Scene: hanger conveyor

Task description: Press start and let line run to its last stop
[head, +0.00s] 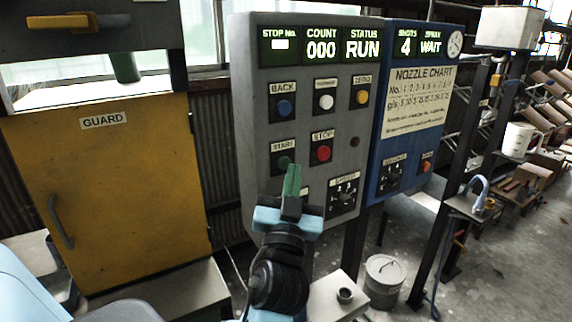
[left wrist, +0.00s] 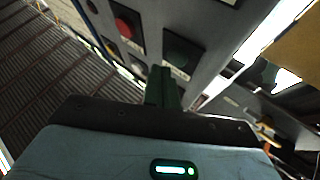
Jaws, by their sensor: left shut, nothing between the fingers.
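The grey control panel (head: 258,105) stands in the middle of the head view. Its displays read COUNT 000 and STATUS RUN (head: 362,47); the STOP No. window (head: 280,45) shows only a white block. The START button (head: 283,162) is dark green, at the lower left, and partly behind my fingers. The red STOP button (head: 323,153) is to its right, and shows in the left wrist view (left wrist: 124,27). My left gripper (head: 292,170) is shut and empty, its green fingertips in front of the panel by START. I cannot tell whether they touch it. My right gripper is not in view.
Above are BACK (head: 284,107), a white button (head: 326,102) and a yellow ZERO (head: 361,97); a knob (head: 343,194) is below. A blue panel (head: 408,60) reads SHOTS 4, SPRAY WAIT. A yellow guard door (head: 110,190) stands left, a bucket (head: 384,280) below right.

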